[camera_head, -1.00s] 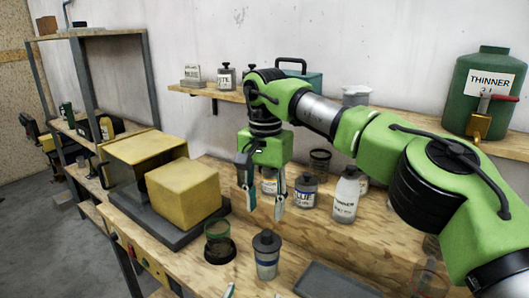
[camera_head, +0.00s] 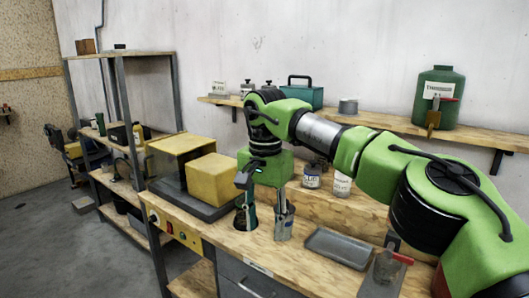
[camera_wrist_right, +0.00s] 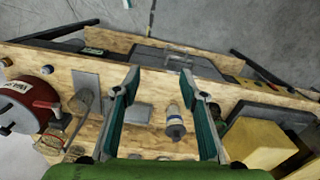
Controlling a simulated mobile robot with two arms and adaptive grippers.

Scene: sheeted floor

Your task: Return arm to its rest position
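My right arm, green and black, reaches in from the right over the wooden workbench (camera_head: 215,238). Its gripper (camera_head: 266,228) points down in the head view, its two fingers apart. In the right wrist view the same gripper (camera_wrist_right: 160,78) is open with nothing held between the fingers. A capped bottle (camera_wrist_right: 174,126) shows in the gap there, down on the bench and apart from the fingers. In the head view the fingertips overlap the bottle and a dark cup, so their exact clearance cannot be told. My left gripper is in neither view.
A yellow box (camera_head: 214,180) and a grey tray (camera_head: 338,248) are on the bench. Labelled bottles (camera_head: 341,184) stand behind the arm. A wall shelf (camera_head: 400,124) holds a green thinner can (camera_head: 437,96) and a teal case (camera_head: 303,94). Grey floor (camera_head: 45,240) is open at left.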

